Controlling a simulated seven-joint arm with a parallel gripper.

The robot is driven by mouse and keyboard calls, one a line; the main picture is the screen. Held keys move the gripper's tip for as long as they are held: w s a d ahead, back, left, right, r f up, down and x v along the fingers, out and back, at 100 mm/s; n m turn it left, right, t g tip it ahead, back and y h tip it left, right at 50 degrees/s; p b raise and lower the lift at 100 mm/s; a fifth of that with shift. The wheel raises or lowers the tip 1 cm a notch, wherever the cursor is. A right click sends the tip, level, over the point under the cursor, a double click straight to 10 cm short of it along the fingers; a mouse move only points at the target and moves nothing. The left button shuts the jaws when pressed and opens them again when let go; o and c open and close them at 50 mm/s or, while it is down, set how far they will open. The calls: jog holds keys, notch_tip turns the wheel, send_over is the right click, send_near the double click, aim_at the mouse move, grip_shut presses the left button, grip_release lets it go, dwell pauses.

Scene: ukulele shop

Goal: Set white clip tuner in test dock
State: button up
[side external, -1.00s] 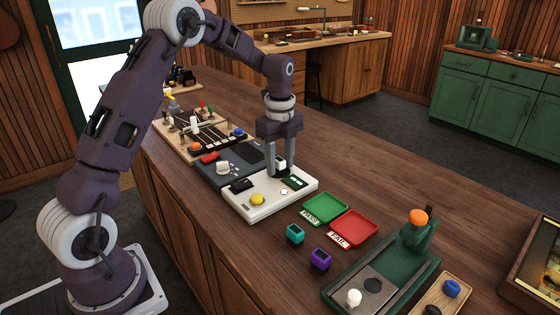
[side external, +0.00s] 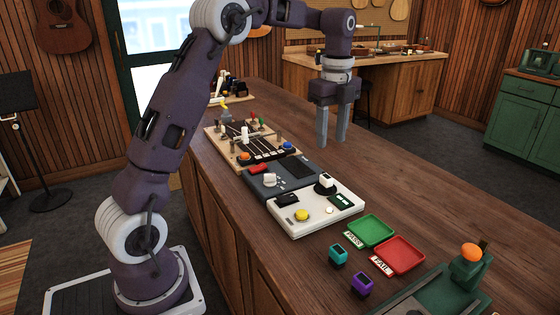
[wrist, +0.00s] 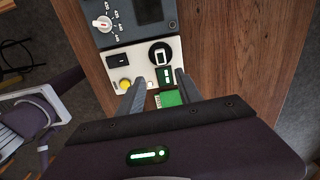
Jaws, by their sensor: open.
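The white clip tuner (side external: 326,179) stands upright on the dark round dock (side external: 325,189) at the far right corner of the white test unit (side external: 283,222). In the wrist view, a small white piece with a dark centre (wrist: 160,55) shows at the dock's place; its exact seating is too small to tell. My gripper (side external: 331,144) is open and empty, raised above the bench, apart from the tuner. In the wrist view its two fingers (wrist: 160,84) are spread with nothing between them.
The test unit carries a yellow button (side external: 302,215), a black switch (side external: 287,199) and a green display (side external: 340,200). Green (side external: 371,231) and red (side external: 399,255) trays, teal (side external: 338,253) and purple (side external: 362,284) tuners are nearer. Bare bench lies right of the unit.

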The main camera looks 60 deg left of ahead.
jog(key=s+d+r+n+t, duration=0.1)
jog(key=s+d+r+n, duration=0.3)
jog(key=s, duration=0.2)
jog(key=s+d+r+n+t, duration=0.1)
jog(key=s+d+r+n, duration=0.25)
jog(key=s, duration=0.25)
jog(key=s+d+f+n+t, duration=0.1)
jog(key=s+d+f+n, duration=0.1)
jog(key=s, duration=0.3)
jog(key=s+d+f+n+t, duration=0.1)
jog(key=s+f+n, duration=0.1)
jog(key=s+n, duration=0.2)
jog(key=s+d+f+n+t, duration=0.1)
jog(key=s+n, duration=0.3)
jog(key=s, duration=0.4)
jog(key=shift+s+d+f, duration=0.2)
jog(key=shift+d+f, duration=0.25)
jog(key=shift+d, duration=0.4)
